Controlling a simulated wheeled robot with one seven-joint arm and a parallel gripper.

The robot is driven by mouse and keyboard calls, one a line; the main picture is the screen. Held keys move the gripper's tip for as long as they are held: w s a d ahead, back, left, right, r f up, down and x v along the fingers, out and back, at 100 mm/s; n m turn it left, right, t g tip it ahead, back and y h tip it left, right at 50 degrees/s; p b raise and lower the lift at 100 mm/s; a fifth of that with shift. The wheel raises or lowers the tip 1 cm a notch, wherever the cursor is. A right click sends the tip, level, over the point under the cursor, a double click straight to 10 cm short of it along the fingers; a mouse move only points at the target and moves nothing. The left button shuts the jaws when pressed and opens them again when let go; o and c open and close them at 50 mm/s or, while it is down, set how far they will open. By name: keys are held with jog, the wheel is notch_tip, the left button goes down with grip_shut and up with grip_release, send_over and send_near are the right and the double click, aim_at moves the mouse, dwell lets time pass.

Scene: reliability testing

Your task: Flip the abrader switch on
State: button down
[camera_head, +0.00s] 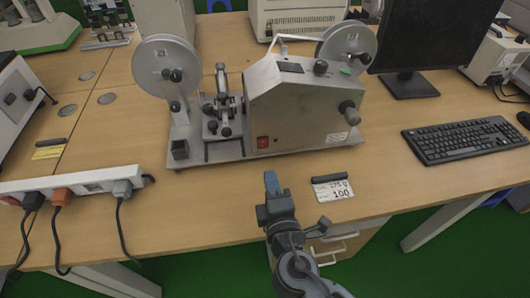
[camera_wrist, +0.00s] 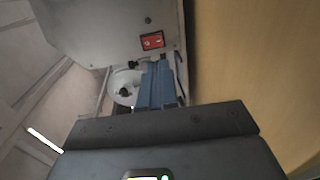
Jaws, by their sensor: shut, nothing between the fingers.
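The abrader (camera_head: 300,108) is a grey metal machine with a reel at each end, standing on the wooden desk. Its red switch (camera_head: 262,142) is low on the left part of the front panel. In the wrist view the red switch (camera_wrist: 152,40) sits in a dark frame just beyond the fingertips. My gripper (camera_head: 271,176) is in front of the machine, below the switch in the head view, with its blue fingers shut and empty. The fingers also show in the wrist view (camera_wrist: 158,82). They appear apart from the switch. I cannot tell the switch's position.
A card with a dark holder (camera_head: 333,190) lies on the desk right of my gripper. A power strip (camera_head: 75,187) with plugged cables is at the left front. A keyboard (camera_head: 466,140) and a monitor (camera_head: 425,35) stand right.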

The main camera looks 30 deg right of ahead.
aim_at(263, 148)
jog(key=p+x, duration=0.1)
jog(key=x, duration=0.7)
jog(key=shift+w+d, duration=0.1)
jog(key=shift+w, duration=0.3)
jog(key=shift+f, duration=0.1)
jog(key=shift+w+f+b, duration=0.1)
jog(key=shift+f+b, duration=0.15)
jog(key=shift+b, duration=0.4)
jog(key=shift+d+r, duration=0.1)
jog(key=shift+r, duration=0.15)
